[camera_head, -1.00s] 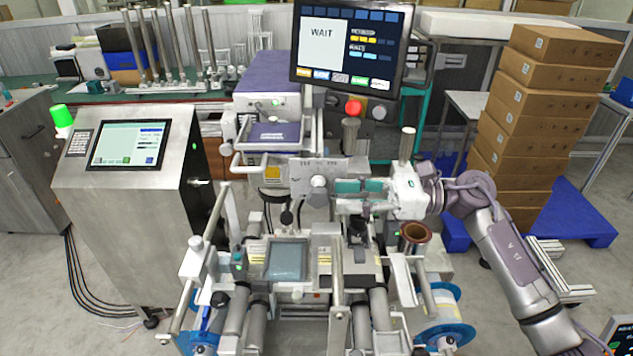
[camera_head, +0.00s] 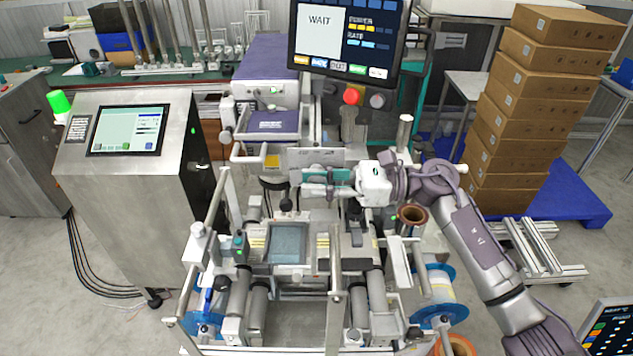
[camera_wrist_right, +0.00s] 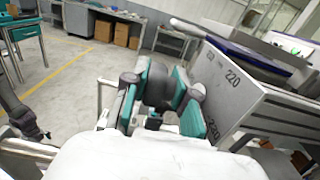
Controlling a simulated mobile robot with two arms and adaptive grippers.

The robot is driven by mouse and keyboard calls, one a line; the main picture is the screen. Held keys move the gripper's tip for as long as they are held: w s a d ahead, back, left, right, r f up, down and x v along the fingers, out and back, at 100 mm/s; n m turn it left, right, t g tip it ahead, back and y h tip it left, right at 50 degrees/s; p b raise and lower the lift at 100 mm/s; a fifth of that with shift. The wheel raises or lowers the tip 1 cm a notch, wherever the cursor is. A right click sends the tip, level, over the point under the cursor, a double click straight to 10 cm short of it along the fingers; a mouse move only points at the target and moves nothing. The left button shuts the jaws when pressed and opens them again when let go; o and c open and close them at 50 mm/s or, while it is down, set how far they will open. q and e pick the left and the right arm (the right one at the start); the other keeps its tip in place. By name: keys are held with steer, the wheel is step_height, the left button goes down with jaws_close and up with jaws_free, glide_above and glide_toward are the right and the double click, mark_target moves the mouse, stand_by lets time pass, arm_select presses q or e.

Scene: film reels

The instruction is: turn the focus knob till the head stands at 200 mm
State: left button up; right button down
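My right gripper (camera_head: 325,183) reaches in from the right, its teal fingers pointing left in front of the press's grey scale plate (camera_head: 300,160). In the right wrist view the teal fingers (camera_wrist_right: 158,100) stand on either side of a dark grey round part (camera_wrist_right: 156,84), which looks like the focus knob. I cannot tell whether they press on it. The scale plate (camera_wrist_right: 228,88) there carries a 220 mark beside the right finger. The pointer and the head's exact reading cannot be made out. In the head view the fingers hide the knob. My left gripper is out of view.
A monitor (camera_head: 345,38) reading WAIT hangs above, with a red button (camera_head: 351,97) under it. A steel cabinet with a screen (camera_head: 128,130) stands left. A copper-coloured ring (camera_head: 412,215) sits just below my right wrist. Stacked cartons (camera_head: 530,110) stand at right.

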steer(key=shift+s+f, duration=0.1)
steer(key=shift+s, duration=0.05)
steer(key=shift+h, duration=0.3)
steer(key=shift+h+b, duration=0.4)
steer(key=shift+h, duration=0.5)
steer(key=shift+a+h+b, duration=0.2)
steer(key=shift+h+b, duration=0.2)
steer(key=shift+h, duration=1.8)
steer(key=c, duration=1.3)
jaws_free()
steer(key=shift+r, duration=0.2)
steer(key=shift+o, duration=0.9)
steer(key=shift+s, duration=0.2)
